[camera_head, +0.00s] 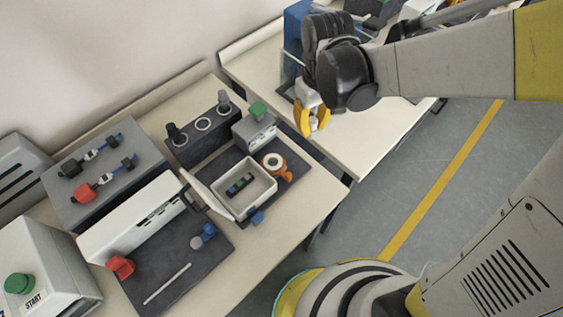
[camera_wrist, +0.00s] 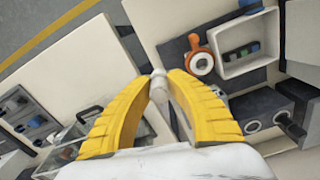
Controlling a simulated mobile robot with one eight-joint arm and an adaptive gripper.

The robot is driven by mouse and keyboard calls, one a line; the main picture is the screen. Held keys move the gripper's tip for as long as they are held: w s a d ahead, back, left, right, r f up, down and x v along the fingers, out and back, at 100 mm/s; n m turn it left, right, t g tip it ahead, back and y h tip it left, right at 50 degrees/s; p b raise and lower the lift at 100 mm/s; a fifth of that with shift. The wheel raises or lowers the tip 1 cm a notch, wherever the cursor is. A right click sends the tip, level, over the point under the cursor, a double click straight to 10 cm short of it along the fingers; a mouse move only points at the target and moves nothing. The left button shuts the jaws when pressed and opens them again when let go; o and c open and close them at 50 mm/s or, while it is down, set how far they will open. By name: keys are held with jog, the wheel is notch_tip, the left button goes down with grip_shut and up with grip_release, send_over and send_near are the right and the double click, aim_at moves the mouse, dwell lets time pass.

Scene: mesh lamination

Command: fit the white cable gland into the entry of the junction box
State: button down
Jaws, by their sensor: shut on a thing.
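The junction box (camera_head: 219,207) is a white open-topped box on a dark mat, with its lid open at the left and several small coloured terminals inside. It also shows in the wrist view (camera_wrist: 277,62). My gripper (camera_head: 313,126) is over the second table, right of and apart from the box. In the wrist view its yellow fingers (camera_wrist: 157,80) are shut on the white cable gland (camera_wrist: 158,88), a small white piece at the fingertips. I cannot make out the box's entry clearly.
An orange ring-shaped piece (camera_head: 274,163) is beside the box. A dark holder (camera_head: 192,148) carries a black gland (camera_head: 174,133), a grey gland (camera_head: 223,97) and an empty-looking middle ring. A green-topped grey box (camera_head: 256,132) stands close behind. A gap separates the two tables.

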jog(key=s+d, duration=0.1)
jog(key=b, duration=0.5)
send_over(273, 161)
jog(key=s, duration=0.2)
jog(key=f, duration=0.8)
jog(key=shift+w+d, duration=0.15)
jog(key=shift+w, duration=0.05)
notch_tip(273, 161, down, 4)
jog(key=shift+f+b, duration=0.1)
jog(key=shift+b, duration=0.95)
jog(key=shift+r, duration=0.2)
jog(key=shift+f, duration=0.1)
jog(key=shift+s+f+b, duration=0.1)
jog(key=shift+f+b, duration=0.4)
jog(key=shift+f, duration=0.05)
jog(key=c, duration=1.6)
grip_release()
